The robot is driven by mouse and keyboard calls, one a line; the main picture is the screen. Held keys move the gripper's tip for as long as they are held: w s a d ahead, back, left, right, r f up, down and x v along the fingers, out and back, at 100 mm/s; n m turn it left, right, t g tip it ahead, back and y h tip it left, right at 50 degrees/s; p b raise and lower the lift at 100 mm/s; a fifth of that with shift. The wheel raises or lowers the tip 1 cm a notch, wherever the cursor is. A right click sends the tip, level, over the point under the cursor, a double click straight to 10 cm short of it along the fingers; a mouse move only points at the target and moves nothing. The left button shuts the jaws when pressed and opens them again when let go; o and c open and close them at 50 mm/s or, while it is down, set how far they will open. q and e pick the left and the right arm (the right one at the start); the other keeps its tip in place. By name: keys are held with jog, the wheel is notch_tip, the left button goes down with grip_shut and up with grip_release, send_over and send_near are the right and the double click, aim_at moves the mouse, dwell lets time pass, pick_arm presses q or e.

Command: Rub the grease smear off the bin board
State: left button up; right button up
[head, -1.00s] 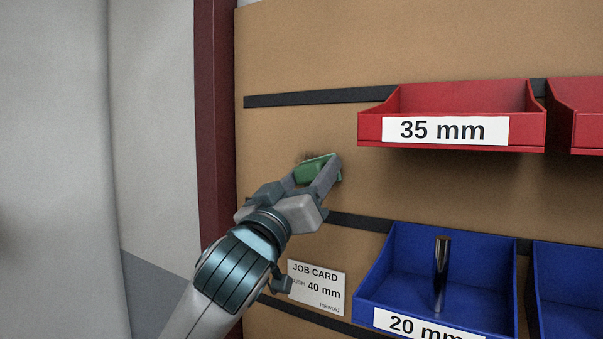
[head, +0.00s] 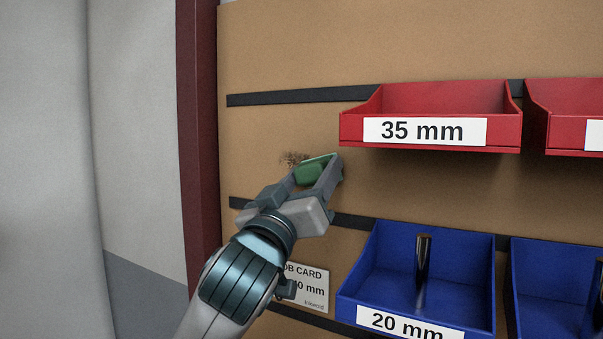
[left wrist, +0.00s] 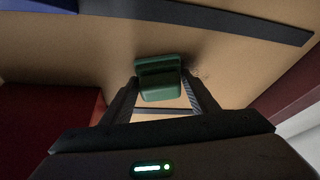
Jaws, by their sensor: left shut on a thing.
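The bin board (head: 270,130) is a tan upright panel. A brown speckled grease smear (head: 292,159) shows on it, left of the 35 mm bin. My left gripper (head: 318,174) is shut on a green block-like pad (head: 311,172), just right of and slightly below the smear. The pad also shows between the fingers in the left wrist view (left wrist: 158,80), with faint specks of the smear (left wrist: 196,72) beside it. The pad is at or very close to the board; I cannot tell whether it touches. Part of the smear may be hidden behind it. My right gripper is not in view.
A red 35 mm bin (head: 430,133) juts out close to the right of my left gripper. A blue 20 mm bin (head: 370,290) holding a dark metal cylinder (head: 423,262) is below right. A job card (head: 312,290) is partly behind my arm. Dark rails (head: 290,97) cross the board.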

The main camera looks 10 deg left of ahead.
aim_at(295, 174)
pick_arm(q)
jog(key=shift+d, duration=0.25)
jog(key=shift+s, duration=0.1)
dwell(0.3)
jog(key=shift+a, duration=0.1)
jog(key=shift+w+a+p, duration=0.25)
jog(key=shift+w+a, duration=0.1)
jog(key=shift+a, duration=0.45)
jog(key=shift+w+a+p, duration=0.2)
jog(key=shift+w+a, duration=0.1)
jog(key=shift+a, duration=0.5)
jog(key=shift+a, duration=0.1)
jog(key=shift+w+a+p, duration=0.2)
jog(key=shift+w+a, duration=0.1)
jog(key=shift+a, duration=0.5)
jog(key=shift+w+a+p, duration=0.15)
jog(key=shift+w+a, duration=0.15)
jog(key=shift+a, duration=0.5)
jog(key=shift+a, duration=0.1)
